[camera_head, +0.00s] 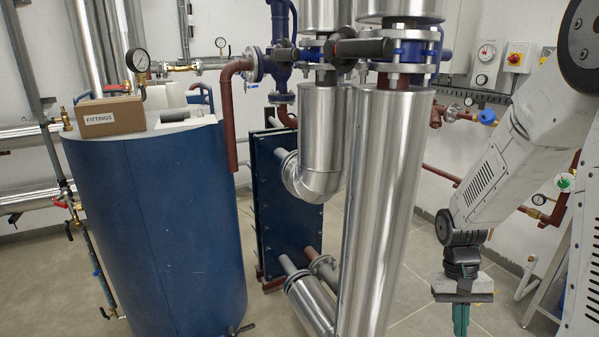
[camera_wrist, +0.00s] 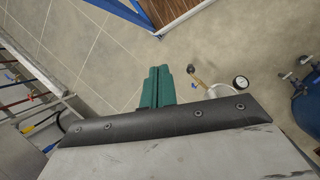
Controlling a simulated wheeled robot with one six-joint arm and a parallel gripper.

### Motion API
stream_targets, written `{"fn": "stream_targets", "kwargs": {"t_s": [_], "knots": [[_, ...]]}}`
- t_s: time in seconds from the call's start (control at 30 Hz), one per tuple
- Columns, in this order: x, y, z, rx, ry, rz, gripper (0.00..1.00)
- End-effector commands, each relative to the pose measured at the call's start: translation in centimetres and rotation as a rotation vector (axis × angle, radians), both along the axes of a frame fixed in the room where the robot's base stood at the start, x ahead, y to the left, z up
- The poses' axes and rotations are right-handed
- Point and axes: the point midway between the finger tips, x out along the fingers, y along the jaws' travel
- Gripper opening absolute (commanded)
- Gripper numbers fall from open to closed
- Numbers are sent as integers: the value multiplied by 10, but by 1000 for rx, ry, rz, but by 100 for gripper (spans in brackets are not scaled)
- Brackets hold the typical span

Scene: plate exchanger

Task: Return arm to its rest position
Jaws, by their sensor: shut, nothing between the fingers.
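My gripper (camera_head: 461,320) hangs pointing down at the lower right of the head view, on the end of my white arm. Its green fingers are together with nothing between them. In the wrist view the green fingers (camera_wrist: 157,86) show side by side above the dark bracket, over bare floor. The gripper is apart from the pipes and the tank, and its tips reach the bottom edge of the head view.
A blue tank (camera_head: 160,220) stands left, with a FITTINGS box (camera_head: 110,117) on top. Large silver pipes (camera_head: 385,210) stand mid-view before a dark blue plate exchanger (camera_head: 290,200). Wall valves and a red-knobbed switch box (camera_head: 516,58) are at right. Open floor (camera_head: 415,300) lies between pipes and gripper.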

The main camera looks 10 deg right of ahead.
Motion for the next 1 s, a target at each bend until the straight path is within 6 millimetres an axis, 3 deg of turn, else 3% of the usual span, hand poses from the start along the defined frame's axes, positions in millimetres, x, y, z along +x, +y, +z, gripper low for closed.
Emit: {"fn": "stream_targets", "kwargs": {"t_s": [0.03, 0.1, 0.4, 0.7, 1.0], "knots": [[-6, 9, 22, 7, -17, 22, 0], [-16, 21, 47, 19, -31, 52, 0], [-71, 71, 133, 68, -134, 169, 0], [-119, 106, 186, 70, -342, 261, 0], [-132, 118, 214, 53, -505, 326, 0]]}}
